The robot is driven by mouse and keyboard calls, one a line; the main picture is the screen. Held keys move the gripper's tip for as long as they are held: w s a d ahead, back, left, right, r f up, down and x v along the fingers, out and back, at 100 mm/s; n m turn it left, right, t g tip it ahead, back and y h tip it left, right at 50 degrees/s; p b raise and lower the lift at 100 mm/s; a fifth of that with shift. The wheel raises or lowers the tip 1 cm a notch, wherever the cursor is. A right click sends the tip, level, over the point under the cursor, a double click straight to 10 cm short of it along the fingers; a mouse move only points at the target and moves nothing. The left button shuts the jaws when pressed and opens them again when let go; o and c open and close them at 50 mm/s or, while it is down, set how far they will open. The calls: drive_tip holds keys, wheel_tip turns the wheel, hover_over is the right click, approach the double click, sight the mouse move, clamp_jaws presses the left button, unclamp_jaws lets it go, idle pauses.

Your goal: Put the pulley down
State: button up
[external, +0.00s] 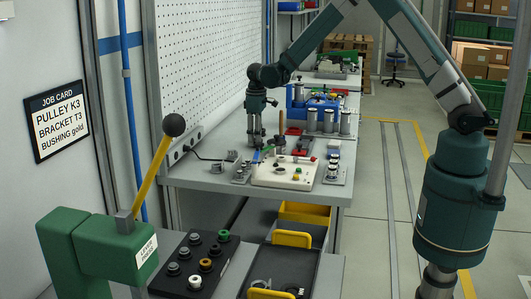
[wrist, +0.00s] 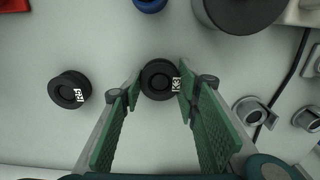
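In the external view the pulley is too small to make out. The job card (external: 57,118) reads PULLEY K3, BRACKET T3, BUSHING gold.
A similar black pulley (wrist: 70,90) with a label stands to the left in the wrist view. A large dark cylinder (wrist: 240,10) and a blue part (wrist: 150,4) are beyond. Grey cylindrical parts (wrist: 250,110) stand at right. A white fixture board (external: 270,180) lies in front.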

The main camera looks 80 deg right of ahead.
drive_tip(key=o, duration=0.3)
drive_tip(key=shift+r, duration=0.2)
wheel_tip(320, 180, up, 12)
idle(0.7)
drive_tip(key=shift+p, duration=0.3)
idle(0.3)
